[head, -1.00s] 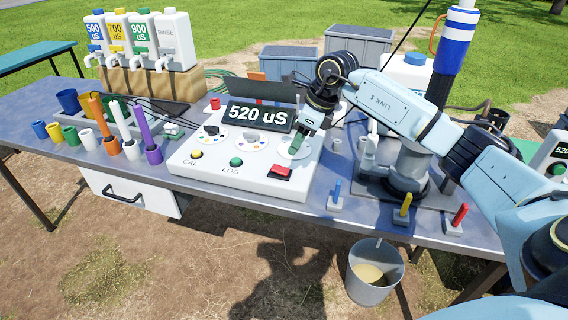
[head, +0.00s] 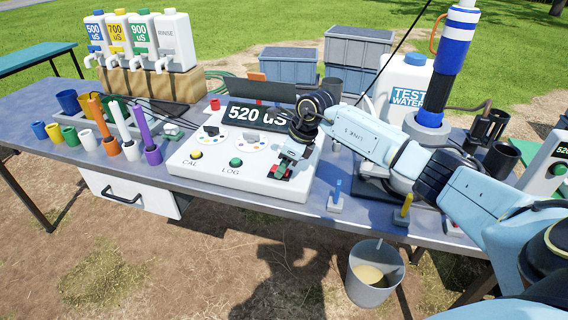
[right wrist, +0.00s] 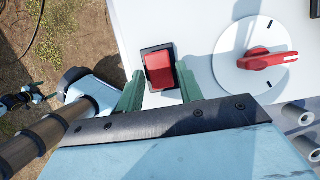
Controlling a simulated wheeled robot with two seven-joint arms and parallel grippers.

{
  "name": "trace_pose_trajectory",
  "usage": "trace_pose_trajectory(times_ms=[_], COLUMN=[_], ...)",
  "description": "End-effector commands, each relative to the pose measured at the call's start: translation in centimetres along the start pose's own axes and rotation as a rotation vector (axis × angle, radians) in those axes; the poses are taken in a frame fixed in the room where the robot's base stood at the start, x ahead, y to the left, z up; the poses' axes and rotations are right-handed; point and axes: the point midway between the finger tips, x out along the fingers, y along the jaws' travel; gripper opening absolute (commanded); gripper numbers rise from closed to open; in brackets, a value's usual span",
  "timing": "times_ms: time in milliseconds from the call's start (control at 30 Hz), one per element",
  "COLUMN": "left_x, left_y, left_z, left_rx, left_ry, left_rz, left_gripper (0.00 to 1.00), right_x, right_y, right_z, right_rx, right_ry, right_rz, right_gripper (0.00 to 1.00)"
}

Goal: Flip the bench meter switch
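The white bench meter (head: 210,170) stands on the table and its display reads 520 uS. Its red rocker switch (right wrist: 160,70) sits in a black frame at the meter's front right corner. My right gripper (head: 282,172) is over that corner and hides much of the switch in the head view. In the right wrist view its two green fingers (right wrist: 158,88) are apart, one either side of the switch's near end, with nothing held. I cannot tell whether they touch the switch. My left gripper is not in view.
A dial with a red knob (right wrist: 266,58) is beside the switch. The CAL button (head: 196,154) and LOG button (head: 236,162) are to the left. A blue lever (head: 337,194) stands right of the meter, and a bucket (head: 374,272) is below the table edge.

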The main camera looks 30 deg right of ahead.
Motion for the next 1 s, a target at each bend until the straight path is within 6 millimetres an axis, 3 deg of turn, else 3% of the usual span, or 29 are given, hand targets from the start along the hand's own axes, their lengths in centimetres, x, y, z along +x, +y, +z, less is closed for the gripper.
trace_pose_trajectory(times_ms=[33,233,400,600,1000], left_x=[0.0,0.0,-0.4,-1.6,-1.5], left_y=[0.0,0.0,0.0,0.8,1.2], left_z=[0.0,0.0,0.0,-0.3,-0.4], left_rx=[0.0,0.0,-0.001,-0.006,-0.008], left_ry=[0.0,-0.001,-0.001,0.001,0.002], left_rz=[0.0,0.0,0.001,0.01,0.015], left_gripper=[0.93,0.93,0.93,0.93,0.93], right_x=[0.0,0.0,-0.1,-0.2,0.3], right_y=[0.0,0.0,0.0,0.0,0.0], right_z=[0.0,0.0,0.3,1.1,1.3], right_rx=[0.0,0.0,-0.001,-0.001,0.0], right_ry=[0.0,0.0,0.031,0.202,0.4], right_rz=[0.0,0.0,0.001,0.0,0.0], right_gripper=[0.29,0.04,0.04,0.04,0.04])
